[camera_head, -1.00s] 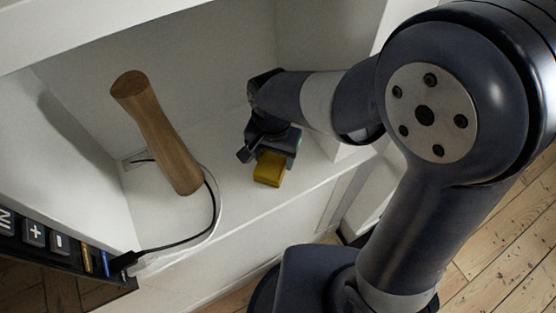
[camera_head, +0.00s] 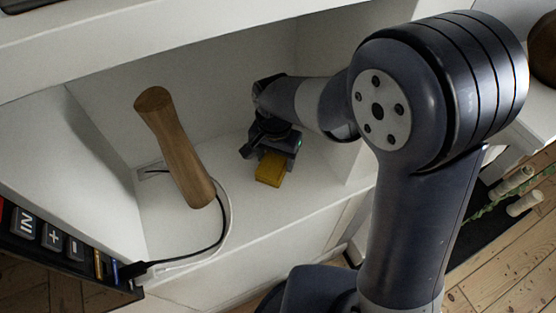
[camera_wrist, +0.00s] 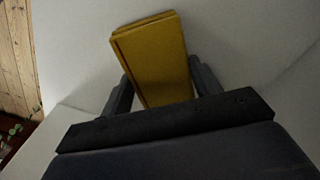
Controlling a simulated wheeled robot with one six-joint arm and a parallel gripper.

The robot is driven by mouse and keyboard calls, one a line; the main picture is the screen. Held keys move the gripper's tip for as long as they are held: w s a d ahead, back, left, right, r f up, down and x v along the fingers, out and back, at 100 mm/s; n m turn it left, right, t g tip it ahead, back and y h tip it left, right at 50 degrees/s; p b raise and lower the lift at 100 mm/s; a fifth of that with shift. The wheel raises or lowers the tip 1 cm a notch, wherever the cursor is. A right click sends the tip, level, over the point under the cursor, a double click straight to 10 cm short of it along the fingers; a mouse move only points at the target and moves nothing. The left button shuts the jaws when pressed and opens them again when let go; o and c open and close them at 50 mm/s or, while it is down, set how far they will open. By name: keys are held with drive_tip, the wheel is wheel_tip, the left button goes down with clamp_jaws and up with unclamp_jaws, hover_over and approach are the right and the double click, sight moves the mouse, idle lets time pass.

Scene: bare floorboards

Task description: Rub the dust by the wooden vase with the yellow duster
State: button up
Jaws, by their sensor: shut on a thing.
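The wooden vase (camera_head: 178,150) is a tall brown turned piece, narrow in the middle, standing in a white shelf compartment. My gripper (camera_head: 266,160) is to the right of the vase in the same compartment, apart from it. It is shut on the yellow duster (camera_head: 270,170), a small block at or close above the shelf surface; I cannot tell whether it touches. In the wrist view the duster (camera_wrist: 152,62) sits between both fingers of my gripper (camera_wrist: 160,88). I cannot make out any dust on the shelf.
A black cable (camera_head: 190,257) curves around the vase's base on the shelf (camera_head: 250,214). A dark device with keys (camera_head: 55,240) is at the lower left. White walls enclose the compartment at the back and sides. Floorboards (camera_head: 490,255) lie at the lower right.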

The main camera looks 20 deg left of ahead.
drive_tip(key=shift+w+a+p, duration=0.45)
drive_tip(key=shift+w+a, duration=0.7)
drive_tip(key=shift+w, duration=0.2)
drive_tip(key=shift+w+a+p, duration=0.4)
drive_tip(key=shift+w+a, duration=0.7)
drive_tip(key=shift+w, duration=0.2)
